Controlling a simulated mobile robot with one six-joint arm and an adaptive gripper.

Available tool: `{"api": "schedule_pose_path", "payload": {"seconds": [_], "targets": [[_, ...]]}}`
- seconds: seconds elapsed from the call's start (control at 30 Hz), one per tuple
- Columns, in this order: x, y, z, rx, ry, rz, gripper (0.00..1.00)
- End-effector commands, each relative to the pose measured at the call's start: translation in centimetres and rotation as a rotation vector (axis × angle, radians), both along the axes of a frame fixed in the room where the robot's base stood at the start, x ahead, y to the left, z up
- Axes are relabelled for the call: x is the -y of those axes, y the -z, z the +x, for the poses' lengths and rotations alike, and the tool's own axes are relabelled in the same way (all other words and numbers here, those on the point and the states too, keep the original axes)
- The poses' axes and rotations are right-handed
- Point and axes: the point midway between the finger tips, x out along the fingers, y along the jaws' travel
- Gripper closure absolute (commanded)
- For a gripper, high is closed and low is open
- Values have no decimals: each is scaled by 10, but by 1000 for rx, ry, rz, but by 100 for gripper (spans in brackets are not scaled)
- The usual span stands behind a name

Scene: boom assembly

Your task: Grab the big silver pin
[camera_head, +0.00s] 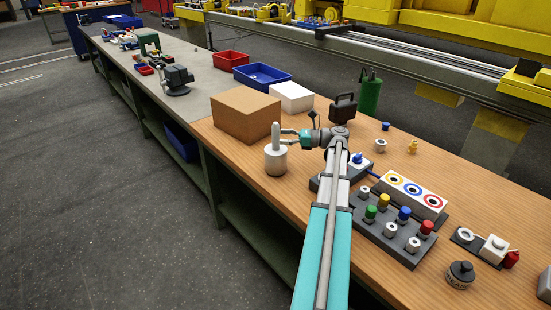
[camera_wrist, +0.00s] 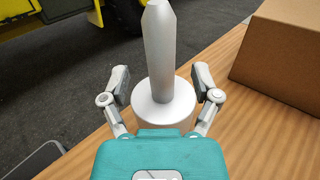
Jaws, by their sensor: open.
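The big silver pin (camera_head: 276,135) stands upright on a wide round silver-white base (camera_head: 275,160) near the front edge of the wooden table. In the wrist view the pin (camera_wrist: 158,55) rises in the middle, with its base (camera_wrist: 163,108) below it. My gripper (camera_head: 289,136) reaches in from the right at the height of the pin's lower part. In the wrist view its two fingers (camera_wrist: 160,80) are spread, one on each side of the pin, with a gap on both sides. The gripper is open and holds nothing.
A brown box (camera_head: 246,114) stands just behind the pin, and it shows at the right in the wrist view (camera_wrist: 290,55). A white box (camera_head: 291,97) and a green cylinder (camera_head: 369,95) are farther back. A grey block with coloured pegs (camera_head: 392,228) lies right of my arm.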

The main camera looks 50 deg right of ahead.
Motion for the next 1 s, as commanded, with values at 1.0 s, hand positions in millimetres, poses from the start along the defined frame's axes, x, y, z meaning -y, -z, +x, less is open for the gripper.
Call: {"api": "schedule_pose_path", "payload": {"seconds": [1.0], "targets": [[-19,0,24,0,-2,0,45]]}}
